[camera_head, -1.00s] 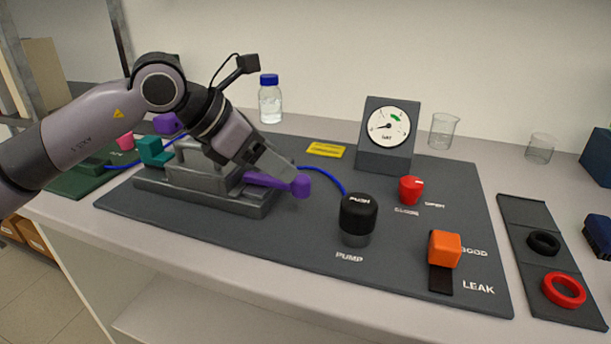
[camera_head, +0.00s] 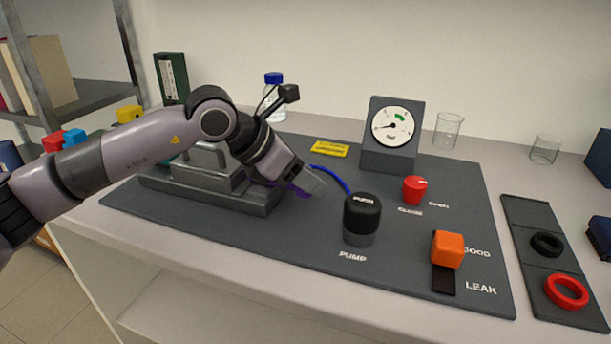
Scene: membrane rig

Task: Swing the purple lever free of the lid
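The purple lever (camera_head: 298,190) shows only as a small patch under the fingers of my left gripper (camera_head: 312,186), at the right end of the grey rig. The rest of it is hidden behind the gripper. The grey lid (camera_head: 208,158) sits on the stepped grey base (camera_head: 215,197), partly hidden by my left arm. The gripper's fingers are at the lever, pointing right and down. I cannot tell whether they are closed on it. My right gripper is not in view.
A black pump button (camera_head: 362,214) stands to the right of my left gripper, with a blue tube (camera_head: 332,176) behind. A gauge (camera_head: 392,135), red knob (camera_head: 415,189) and orange block (camera_head: 447,249) stand further right. The front of the dark mat (camera_head: 260,238) is clear.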

